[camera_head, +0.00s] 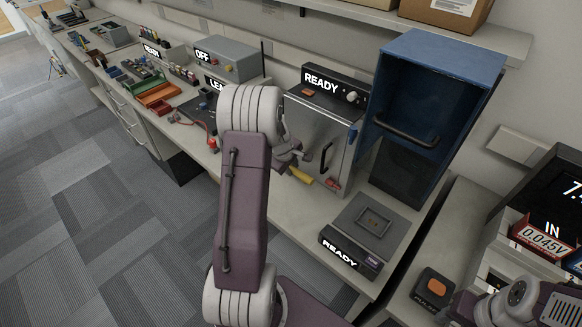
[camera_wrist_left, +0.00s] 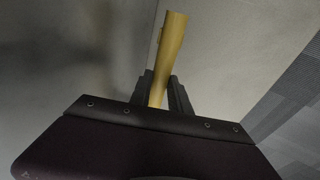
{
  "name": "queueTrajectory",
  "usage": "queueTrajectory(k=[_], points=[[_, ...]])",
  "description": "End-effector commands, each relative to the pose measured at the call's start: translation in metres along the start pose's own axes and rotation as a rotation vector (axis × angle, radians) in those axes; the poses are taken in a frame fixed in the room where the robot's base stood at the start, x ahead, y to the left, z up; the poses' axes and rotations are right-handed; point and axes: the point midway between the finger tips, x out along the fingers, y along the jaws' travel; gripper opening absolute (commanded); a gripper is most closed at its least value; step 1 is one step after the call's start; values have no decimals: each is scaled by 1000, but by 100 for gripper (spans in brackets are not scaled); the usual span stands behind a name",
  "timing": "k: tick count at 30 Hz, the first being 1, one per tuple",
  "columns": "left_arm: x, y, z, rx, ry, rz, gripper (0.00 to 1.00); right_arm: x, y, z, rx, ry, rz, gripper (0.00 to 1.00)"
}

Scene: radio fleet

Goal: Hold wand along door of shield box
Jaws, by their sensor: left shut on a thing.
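The shield box (camera_head: 308,119) is a grey metal box on the bench, with a dark top panel lit READY and a dark handle on its closed-looking front door (camera_head: 304,140). My left gripper (camera_head: 290,162) is in front of the lower part of this door, partly hidden by its own arm. It is shut on a yellow wand (camera_head: 301,175), whose yellow end shows beside the door's lower part. In the left wrist view the wand (camera_wrist_left: 170,50) stands up from between the dark fingers (camera_wrist_left: 161,95), before a pale surface. I cannot tell whether it touches the door. My right gripper is not seen.
A blue open cabinet (camera_head: 446,62) stands right of the box. A square device (camera_head: 365,227) lit READY lies in front of it. Orange and green trays (camera_head: 155,94) and a grey unit lit OFF (camera_head: 228,58) are on the left bench. A meter (camera_head: 560,205) is at right.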

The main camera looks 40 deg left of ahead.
Motion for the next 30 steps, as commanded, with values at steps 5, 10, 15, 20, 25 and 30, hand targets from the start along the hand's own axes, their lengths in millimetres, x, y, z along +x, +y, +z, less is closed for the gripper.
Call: queueTrajectory(k=[5, 10, 15, 20, 25, 30], points=[[0, 0, 0, 0, 0, 0, 0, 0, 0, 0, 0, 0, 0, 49], [-1, -3, -1, -1, 1, 1, 0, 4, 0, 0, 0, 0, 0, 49], [-11, -20, -2, -3, 2, 2, 0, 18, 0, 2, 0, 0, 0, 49], [-24, -36, -4, -2, 3, 2, 0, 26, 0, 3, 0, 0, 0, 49], [-37, -53, -6, -3, 3, 1, 0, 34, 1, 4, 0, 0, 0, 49], [-47, -65, -6, -2, 1, 1, 0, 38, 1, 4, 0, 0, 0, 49]])
